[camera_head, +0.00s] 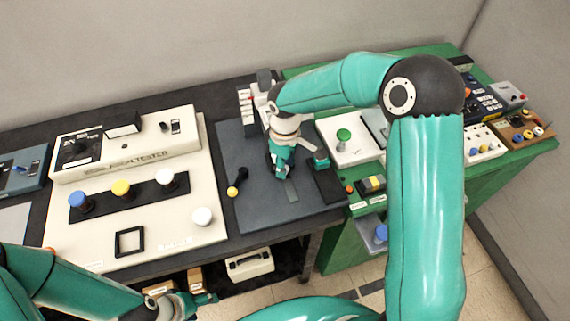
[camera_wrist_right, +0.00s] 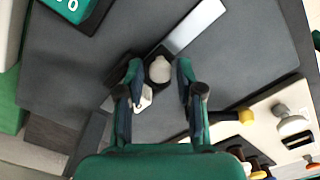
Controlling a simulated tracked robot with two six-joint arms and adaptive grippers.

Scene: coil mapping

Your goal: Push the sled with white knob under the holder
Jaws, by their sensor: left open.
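The white knob (camera_wrist_right: 160,70) sits on a small dark sled (camera_wrist_right: 157,52) on a light grey strip (camera_wrist_right: 196,27) in the right wrist view. My right gripper (camera_wrist_right: 158,72) is open, with a fingertip on each side of the knob and small gaps showing. In the head view my right gripper (camera_head: 283,172) points down over the dark board (camera_head: 235,150) and hides the knob. I cannot clearly make out the holder. My left gripper (camera_head: 197,301) is open and empty at the bottom left, away from the board.
A beige tester panel (camera_head: 125,150) with coloured knobs stands to the left. A yellow-tipped black lever (camera_head: 235,186) lies on the board's left side, and a dark block (camera_head: 326,183) on its right. A green bench (camera_head: 420,165) with instruments is at the right.

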